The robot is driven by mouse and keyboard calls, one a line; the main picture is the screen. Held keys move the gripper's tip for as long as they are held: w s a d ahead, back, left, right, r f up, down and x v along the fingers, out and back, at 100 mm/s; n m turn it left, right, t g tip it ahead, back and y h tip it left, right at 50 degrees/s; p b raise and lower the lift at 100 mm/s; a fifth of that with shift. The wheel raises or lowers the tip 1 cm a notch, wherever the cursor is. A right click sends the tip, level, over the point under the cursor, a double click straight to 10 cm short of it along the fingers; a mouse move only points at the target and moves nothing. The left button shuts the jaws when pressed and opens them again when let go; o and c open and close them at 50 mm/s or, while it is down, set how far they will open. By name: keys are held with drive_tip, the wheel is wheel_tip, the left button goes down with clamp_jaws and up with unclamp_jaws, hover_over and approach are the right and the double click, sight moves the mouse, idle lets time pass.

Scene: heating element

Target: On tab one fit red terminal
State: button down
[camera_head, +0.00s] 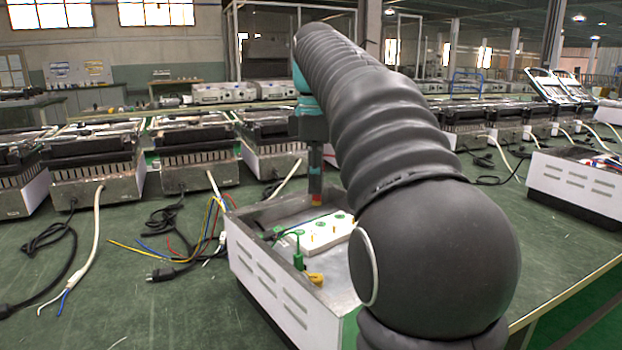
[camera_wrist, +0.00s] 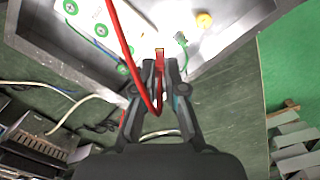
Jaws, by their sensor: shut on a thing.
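My gripper (camera_wrist: 161,66) is shut on the red terminal (camera_wrist: 160,52), which sticks out past the fingertips with an orange-brown end. A red wire (camera_wrist: 125,50) loops from it across the wrist view. In the head view my gripper (camera_head: 316,178) points down, with the terminal (camera_head: 316,200) at its lower end, above the open metal box (camera_head: 262,262). In the box lies a white block (camera_head: 322,238) with green round marks and small yellow tabs; it also shows in the wrist view (camera_wrist: 84,22). The terminal appears apart from the block. I cannot tell which tab is tab one.
A green connector (camera_head: 297,250) and a yellow one (camera_head: 316,279) are in the box beside the block. Box walls surround them. Loose coloured wires (camera_head: 190,240) lie on the green table left of the box. Similar units (camera_head: 95,165) stand behind. My arm hides the box's right side.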

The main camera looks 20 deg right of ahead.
drive_tip(key=w+m, duration=0.1)
drive_tip(key=m, duration=0.2)
drive_tip(key=w+f+m, duration=0.1)
drive_tip(key=m, duration=0.2)
drive_tip(key=w+m, duration=0.1)
drive_tip(key=m, duration=0.2)
drive_tip(key=shift+w+d+f, duration=0.25)
drive_tip(key=shift+d+f, duration=0.1)
drive_tip(key=shift+d, duration=0.05)
drive_tip(key=shift+f, duration=0.1)
drive_tip(key=shift+f+b, duration=1.75)
drive_tip(key=shift+f, duration=1)
drive_tip(key=shift+p, duration=0.95)
drive_tip(key=shift+f+b, duration=0.9)
drive_tip(key=shift+f, duration=0.55)
drive_tip(key=c, duration=1.2)
unclamp_jaws()
drive_tip(key=shift+r, duration=0.1)
